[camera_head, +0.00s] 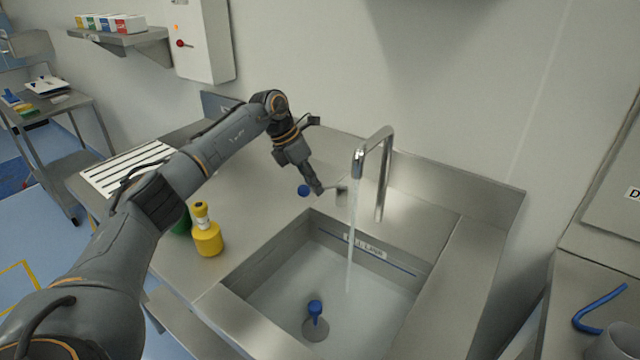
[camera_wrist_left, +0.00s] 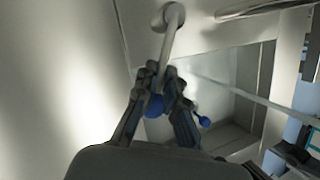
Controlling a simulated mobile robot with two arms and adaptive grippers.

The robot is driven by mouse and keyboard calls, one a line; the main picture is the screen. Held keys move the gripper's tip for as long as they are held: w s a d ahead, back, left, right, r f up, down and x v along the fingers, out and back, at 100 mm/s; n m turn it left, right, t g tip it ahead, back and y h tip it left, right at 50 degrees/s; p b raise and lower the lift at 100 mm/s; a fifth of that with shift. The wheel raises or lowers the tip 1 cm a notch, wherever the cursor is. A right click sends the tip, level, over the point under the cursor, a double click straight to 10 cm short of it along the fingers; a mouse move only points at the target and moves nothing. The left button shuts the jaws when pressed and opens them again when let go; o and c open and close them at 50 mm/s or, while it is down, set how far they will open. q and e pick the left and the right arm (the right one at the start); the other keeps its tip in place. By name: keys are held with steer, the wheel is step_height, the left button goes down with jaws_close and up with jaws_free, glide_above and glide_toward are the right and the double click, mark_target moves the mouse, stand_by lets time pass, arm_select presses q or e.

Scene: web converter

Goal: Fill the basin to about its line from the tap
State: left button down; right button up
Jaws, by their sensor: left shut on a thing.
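The steel tap (camera_head: 384,170) stands behind the basin (camera_head: 240,268), and a stream of water (camera_head: 350,240) runs from its spout. A dark blue fill line with a label (camera_head: 365,246) crosses the basin's back wall. The water surface is hard to make out; it looks below the line. A plug with a blue knob (camera_head: 315,308) stands on the basin floor. My left gripper (camera_head: 318,189) is shut on the tap lever, whose blue knob (camera_head: 304,190) sticks out beside the fingers; it also shows between them in the left wrist view (camera_wrist_left: 154,106). My right gripper is out of view.
A yellow bottle (camera_head: 207,236) and a partly hidden green one (camera_head: 182,222) stand on the counter left of the basin. A white slatted rack (camera_head: 125,168) lies further left. A blue bent tube (camera_head: 598,310) lies on the right-hand surface.

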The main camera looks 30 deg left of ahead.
arm_select(q)
steer(key=c, duration=1.4)
jaws_free()
steer(key=v, duration=1.2)
